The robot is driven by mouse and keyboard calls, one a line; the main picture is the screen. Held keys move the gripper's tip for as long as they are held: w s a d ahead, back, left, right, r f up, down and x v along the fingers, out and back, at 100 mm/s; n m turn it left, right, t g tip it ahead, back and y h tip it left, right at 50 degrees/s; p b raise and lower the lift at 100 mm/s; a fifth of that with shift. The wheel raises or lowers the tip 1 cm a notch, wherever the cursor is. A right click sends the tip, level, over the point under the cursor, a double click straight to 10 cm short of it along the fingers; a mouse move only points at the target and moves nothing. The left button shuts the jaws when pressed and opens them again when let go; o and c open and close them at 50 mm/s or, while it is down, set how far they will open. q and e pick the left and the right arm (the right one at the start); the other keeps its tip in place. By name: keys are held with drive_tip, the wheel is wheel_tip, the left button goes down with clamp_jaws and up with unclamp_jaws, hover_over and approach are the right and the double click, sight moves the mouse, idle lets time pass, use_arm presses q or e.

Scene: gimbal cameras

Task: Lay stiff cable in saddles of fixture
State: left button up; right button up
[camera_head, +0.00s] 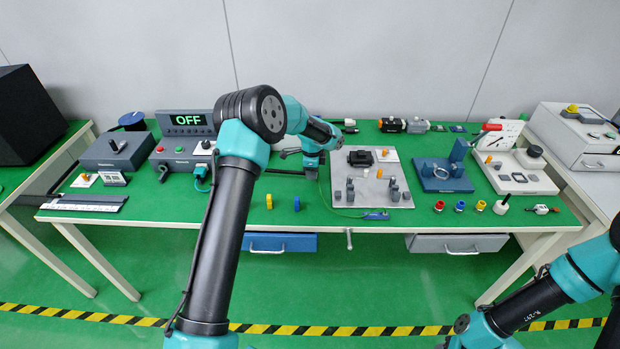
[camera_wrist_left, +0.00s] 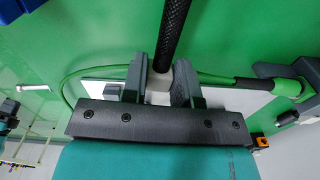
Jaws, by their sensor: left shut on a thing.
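My left gripper (camera_head: 312,168) is low over the table at the left edge of the fixture board (camera_head: 340,170). In the left wrist view, its jaws (camera_wrist_left: 161,85) are shut around a pale piece where a black, textured stiff cable (camera_wrist_left: 172,38) meets the fingers. In the head view the cable (camera_head: 284,172) seems to be the straight black bar running left from the gripper; its far end is unclear. Grey upright saddles stand in a left cluster (camera_head: 350,192) and a right cluster (camera_head: 394,190) on the board. My right gripper is out of view.
A thin green lead (camera_head: 334,209) curves around the board's left side and passes close to the fingers. A black block (camera_head: 361,158) sits on the board. A blue fixture (camera_head: 441,176) stands to the right. Small yellow and blue pegs (camera_head: 297,204) stand left of the board.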

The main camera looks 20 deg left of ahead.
use_arm(q)
wheel_tip(320, 180, up, 6)
drive_tip(key=shift+r, duration=0.25)
